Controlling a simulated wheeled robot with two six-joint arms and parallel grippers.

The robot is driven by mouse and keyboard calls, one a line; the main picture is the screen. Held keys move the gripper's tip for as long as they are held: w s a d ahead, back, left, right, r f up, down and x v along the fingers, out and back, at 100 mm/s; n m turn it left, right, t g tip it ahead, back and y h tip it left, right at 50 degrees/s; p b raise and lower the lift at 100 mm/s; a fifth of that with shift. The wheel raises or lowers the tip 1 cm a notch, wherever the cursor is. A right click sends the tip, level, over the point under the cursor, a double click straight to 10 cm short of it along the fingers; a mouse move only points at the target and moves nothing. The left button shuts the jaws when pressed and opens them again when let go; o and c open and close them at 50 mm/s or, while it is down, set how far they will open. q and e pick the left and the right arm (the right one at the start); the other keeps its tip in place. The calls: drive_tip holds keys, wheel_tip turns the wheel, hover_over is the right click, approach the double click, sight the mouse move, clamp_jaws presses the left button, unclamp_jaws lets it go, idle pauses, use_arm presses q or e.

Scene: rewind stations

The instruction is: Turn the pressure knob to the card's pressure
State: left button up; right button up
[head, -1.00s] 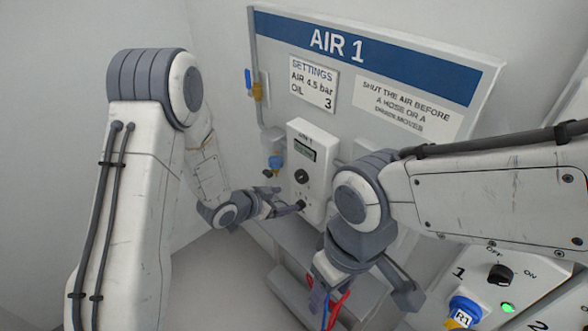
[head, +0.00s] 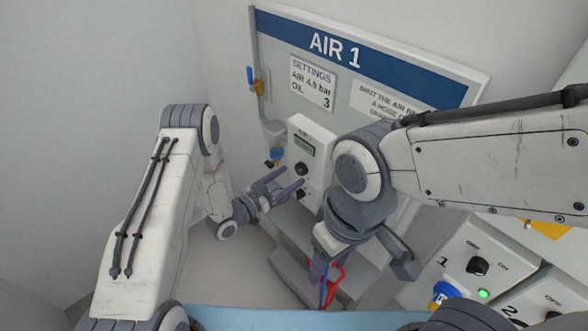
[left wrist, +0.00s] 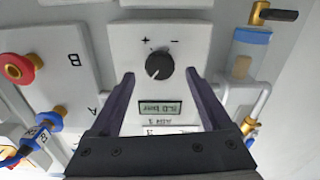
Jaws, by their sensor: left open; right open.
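The AIR 1 unit is a pale box (head: 322,133) on the wall panel with a black pressure knob (head: 301,168) below a small display (head: 304,146). The settings card (head: 312,84) reads AIR 4.5 bar, OIL 3. My left gripper (head: 288,179) is open, just below and in front of the knob. In the left wrist view the knob (left wrist: 159,66), marked + and −, appears between the open fingertips (left wrist: 159,74), apart from them. The display (left wrist: 160,108) is upside down there and its figures are unclear. My right gripper (head: 362,268) is open, lower right.
A blue-handled brass valve (head: 256,83) is on the pipe left of the panel. A switch box (head: 470,262) with black knobs and a green light stands lower right. Red and blue lines (head: 334,285) show by my right gripper. My right arm covers part of the panel.

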sight(301, 169)
use_arm(q)
drive_tip(key=shift+p+x, duration=0.3)
drive_tip(key=shift+x, duration=1.2)
clamp_jaws()
drive_tip(key=shift+f+n+b, duration=0.2)
drive_tip(key=shift+n+b, duration=0.8)
drive_tip(key=shift+r+n+b, duration=0.15)
drive_tip(key=shift+n+b, duration=0.25)
drive_tip(key=shift+n, duration=0.5)
unclamp_jaws()
